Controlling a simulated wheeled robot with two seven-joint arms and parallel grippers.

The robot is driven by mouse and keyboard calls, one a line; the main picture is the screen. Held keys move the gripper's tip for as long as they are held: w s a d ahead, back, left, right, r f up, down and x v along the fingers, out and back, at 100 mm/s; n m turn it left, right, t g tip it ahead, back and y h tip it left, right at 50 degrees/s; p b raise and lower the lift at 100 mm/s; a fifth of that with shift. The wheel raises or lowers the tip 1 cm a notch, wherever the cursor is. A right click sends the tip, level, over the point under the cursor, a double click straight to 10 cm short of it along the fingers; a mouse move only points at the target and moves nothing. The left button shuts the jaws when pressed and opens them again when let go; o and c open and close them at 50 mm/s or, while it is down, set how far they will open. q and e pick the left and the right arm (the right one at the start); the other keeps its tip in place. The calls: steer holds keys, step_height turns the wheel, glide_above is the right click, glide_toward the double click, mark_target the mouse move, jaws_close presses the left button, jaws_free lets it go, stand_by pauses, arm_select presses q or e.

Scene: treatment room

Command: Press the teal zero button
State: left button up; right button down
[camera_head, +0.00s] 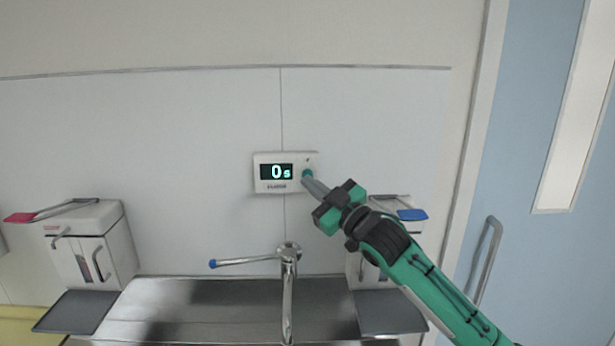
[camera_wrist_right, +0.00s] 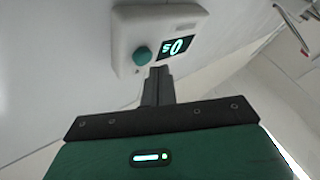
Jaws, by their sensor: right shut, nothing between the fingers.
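A white timer box (camera_head: 270,187) is fixed to the wall above the sink, with a dark display (camera_head: 276,172) reading "0s". Its round teal button (camera_head: 307,174) is at the right of the display, partly behind my fingertips. In the right wrist view the timer box (camera_wrist_right: 125,35) shows at the top, with the teal button (camera_wrist_right: 142,56) clear to the left of the fingertips. My right gripper (camera_head: 306,181) is shut and empty, its tips at or just below the button; it also shows in the wrist view (camera_wrist_right: 160,72). I cannot tell whether they touch it. My left gripper is out of view.
A steel sink (camera_head: 230,318) with a tall tap (camera_head: 288,270) and a blue-tipped lever (camera_head: 235,262) lies below the timer. Dispensers hang on both sides, one with a red lever (camera_head: 20,217), one with a blue lever (camera_head: 412,214). A blue door (camera_head: 530,250) stands at the right.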

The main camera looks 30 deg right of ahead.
steer(key=shift+s+a, duration=0.45)
steer(key=shift+s, duration=0.3)
steer(key=shift+s+a, duration=0.4)
steer(key=shift+s, duration=0.3)
steer(key=shift+s+a, duration=0.45)
steer(key=shift+s, duration=0.3)
steer(key=shift+f, duration=0.1)
